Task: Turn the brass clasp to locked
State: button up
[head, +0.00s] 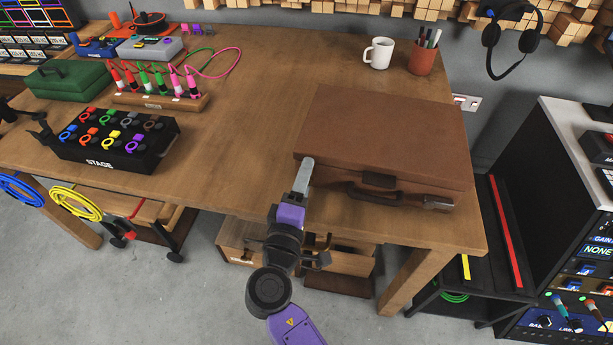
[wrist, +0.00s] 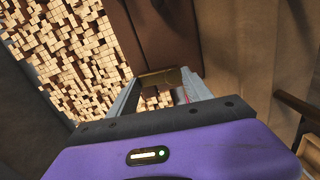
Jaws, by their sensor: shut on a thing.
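The brown case (head: 385,135) lies closed on the workbench, with a dark handle (head: 372,192) on its front side. My gripper (head: 307,165) reaches the left end of the case's front edge from below. In the wrist view, my gripper (wrist: 160,84) has its two grey fingers on either side of a small dark brass piece, the brass clasp (wrist: 158,75), and is shut on it. In the head view the finger hides this clasp, so its turn angle cannot be told there. Another metal fitting (head: 437,203) shows at the right end of the case front.
On the workbench (head: 245,100) are a black STAGE box (head: 110,142), a cable strip (head: 160,102), a white mug (head: 379,53) and a pen cup (head: 422,58). An equipment rack (head: 565,220) stands at right. Wooden crates sit below the bench front.

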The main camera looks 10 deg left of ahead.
jog(key=shift+a+n, duration=0.15)
jog(key=shift+n, duration=0.35)
jog(key=o, duration=1.4)
jog(key=shift+c, duration=0.2)
jog(key=s, duration=0.8)
jog(key=shift+a, duration=0.3)
jog(key=shift+w, duration=0.1)
